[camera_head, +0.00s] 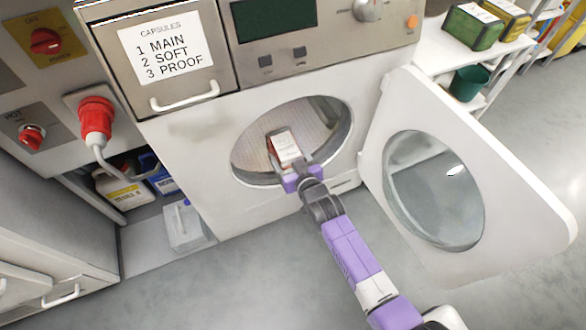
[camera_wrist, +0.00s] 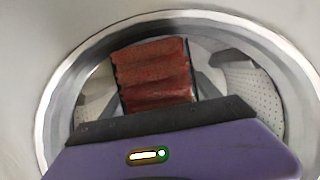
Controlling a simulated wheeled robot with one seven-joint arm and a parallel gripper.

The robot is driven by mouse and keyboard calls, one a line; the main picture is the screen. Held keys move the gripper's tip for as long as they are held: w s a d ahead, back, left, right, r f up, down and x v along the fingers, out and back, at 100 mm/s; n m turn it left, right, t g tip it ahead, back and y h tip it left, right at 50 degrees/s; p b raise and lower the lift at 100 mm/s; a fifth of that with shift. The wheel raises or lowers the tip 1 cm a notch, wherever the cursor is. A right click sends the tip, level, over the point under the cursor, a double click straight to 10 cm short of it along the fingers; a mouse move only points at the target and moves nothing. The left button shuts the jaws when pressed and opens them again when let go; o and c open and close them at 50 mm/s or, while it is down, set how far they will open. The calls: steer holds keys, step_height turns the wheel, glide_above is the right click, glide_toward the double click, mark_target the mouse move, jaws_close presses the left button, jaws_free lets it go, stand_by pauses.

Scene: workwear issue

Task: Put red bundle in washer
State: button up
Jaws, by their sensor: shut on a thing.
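The washer (camera_head: 190,130) stands with its round door (camera_head: 435,185) swung open to the right. My gripper (camera_head: 285,152) reaches into the round opening. It is shut on the red bundle (camera_wrist: 153,75), a stack of folded dark red cloth with dark fingers on either side of it in the wrist view. In the head view, the bundle is mostly hidden by my gripper, with only a little red (camera_head: 271,147) showing. The perforated drum (camera_wrist: 246,92) shows around and behind the bundle. I cannot tell whether the bundle touches the drum.
The opening's metal rim (camera_wrist: 62,80) surrounds my gripper closely. A red plug (camera_head: 96,118) with a grey cable is on the left, above detergent bottles (camera_head: 122,190) and a clear container (camera_head: 184,226). Shelves with green boxes (camera_head: 472,26) and a green bin (camera_head: 468,82) stand at upper right.

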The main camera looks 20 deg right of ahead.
steer(key=w+b, duration=0.4)
steer(key=w, duration=0.4)
steer(key=shift+w+r, duration=0.1)
steer(key=shift+w, duration=1.05)
steer(key=o, duration=1.8)
steer(key=shift+c, duration=0.2)
steer(key=shift+s, duration=0.1)
